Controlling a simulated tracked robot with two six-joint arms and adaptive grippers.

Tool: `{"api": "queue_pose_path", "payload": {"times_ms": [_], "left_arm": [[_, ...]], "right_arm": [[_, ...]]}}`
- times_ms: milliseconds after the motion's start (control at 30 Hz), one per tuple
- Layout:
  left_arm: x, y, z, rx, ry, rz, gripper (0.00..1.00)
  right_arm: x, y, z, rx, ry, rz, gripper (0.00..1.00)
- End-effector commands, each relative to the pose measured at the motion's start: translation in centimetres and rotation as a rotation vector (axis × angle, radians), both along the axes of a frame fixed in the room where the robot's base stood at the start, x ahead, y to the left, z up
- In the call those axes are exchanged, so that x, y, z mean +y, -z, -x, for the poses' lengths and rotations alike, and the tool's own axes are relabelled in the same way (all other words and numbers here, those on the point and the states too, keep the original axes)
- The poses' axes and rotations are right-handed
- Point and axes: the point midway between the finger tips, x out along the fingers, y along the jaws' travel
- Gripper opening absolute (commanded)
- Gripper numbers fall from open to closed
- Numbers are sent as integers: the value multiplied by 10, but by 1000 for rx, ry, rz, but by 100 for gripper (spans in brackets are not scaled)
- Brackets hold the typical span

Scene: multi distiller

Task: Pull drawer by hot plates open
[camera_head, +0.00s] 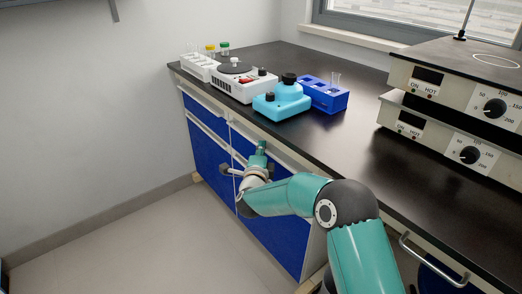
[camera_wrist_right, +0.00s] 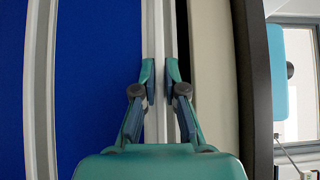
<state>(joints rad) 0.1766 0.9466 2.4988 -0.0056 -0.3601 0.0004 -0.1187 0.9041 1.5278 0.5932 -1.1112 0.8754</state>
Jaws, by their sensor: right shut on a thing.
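The hot plates (camera_head: 455,110) are beige boxes stacked at the right end of the black counter. Below the counter, a blue-fronted drawer (camera_head: 240,144) has a pale rail along its top edge. My right gripper (camera_head: 262,147) is at this rail, and in the right wrist view (camera_wrist_right: 161,75) its two fingers are closed on the pale rail (camera_wrist_right: 158,25). The blue front (camera_wrist_right: 95,80) lies left of the fingers there, and a dark gap runs along the rail's right side. In the head view my arm hides part of the cabinet. My left gripper is out of view.
A white stirrer (camera_head: 242,82), a cyan device (camera_head: 282,100) and a blue tube rack (camera_head: 326,96) stand on the counter (camera_head: 345,150). A metal handle (camera_head: 433,262) is on the front at lower right. The floor (camera_head: 150,245) left of the cabinets is clear.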

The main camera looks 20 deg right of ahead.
Motion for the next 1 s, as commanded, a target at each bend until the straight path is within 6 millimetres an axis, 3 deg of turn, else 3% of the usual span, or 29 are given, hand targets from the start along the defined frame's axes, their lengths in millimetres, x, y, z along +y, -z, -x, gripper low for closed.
{"api": "queue_pose_path", "payload": {"times_ms": [167,367,567,1000], "left_arm": [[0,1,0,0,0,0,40],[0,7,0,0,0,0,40],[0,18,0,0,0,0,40],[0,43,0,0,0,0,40]], "right_arm": [[2,4,1,7,-1,-1,0],[19,5,7,7,-2,-1,0],[55,7,19,9,-5,-1,0],[157,8,62,11,9,3,0]]}}
